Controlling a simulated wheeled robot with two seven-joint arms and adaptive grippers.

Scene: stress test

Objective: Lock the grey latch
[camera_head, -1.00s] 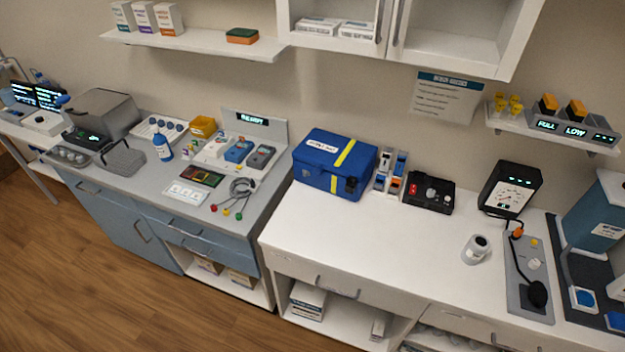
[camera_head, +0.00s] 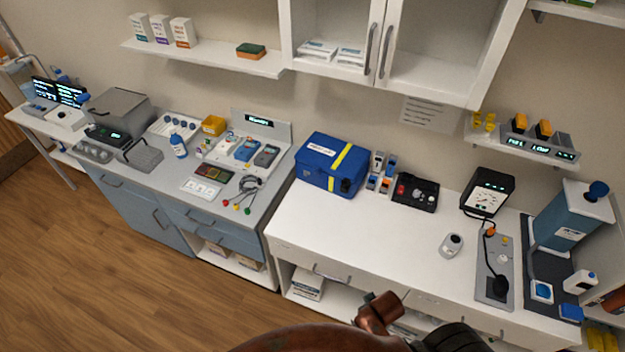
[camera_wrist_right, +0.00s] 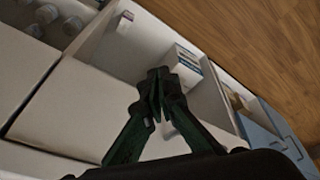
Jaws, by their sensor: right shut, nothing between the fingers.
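A blue case (camera_head: 332,166) with a yellow stripe and a white label stands closed at the back left of the white counter. A small dark latch-like part (camera_head: 346,186) shows on its front right; its colour and whether it is locked are too small to tell. No clearly grey latch can be made out. In the right wrist view my right gripper (camera_wrist_right: 158,88) is shut and empty, with an open shelf below the counter behind it. It is apart from the case. My left gripper is in neither view.
Wall cabinets (camera_head: 430,50) hang above.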

